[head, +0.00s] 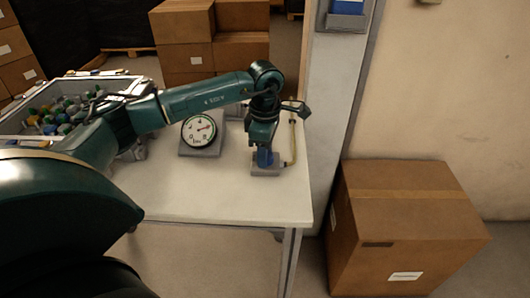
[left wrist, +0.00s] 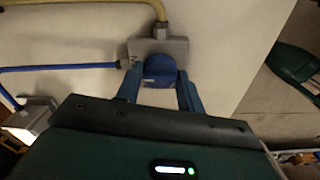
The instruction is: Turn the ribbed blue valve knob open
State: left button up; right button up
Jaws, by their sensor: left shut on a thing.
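The blue valve knob (left wrist: 160,69) sits on a small grey valve block (left wrist: 177,48) in the left wrist view. A yellow hose and a blue hose join the block. In the head view the block (head: 267,170) rests on the white table near its right edge. My left gripper (head: 265,157) points down over the block, and its blue fingers (left wrist: 161,90) lie on both sides of the knob, shut on it. The fingers hide much of the knob in the head view, and its ribs are too small to make out. My right gripper is not in view.
A round dial gauge (head: 199,131) stands on the white table (head: 215,190) left of the valve. A crate (head: 25,138) of colourful small parts is at the far left. A large cardboard box (head: 400,225) stands on the floor at right. The table front is clear.

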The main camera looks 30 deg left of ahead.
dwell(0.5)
pick_arm(q)
jog(key=o, duration=1)
notch_tip(320, 180, up, 13)
jog(key=shift+r+b, duration=0.1)
jog(key=shift+b, duration=0.2)
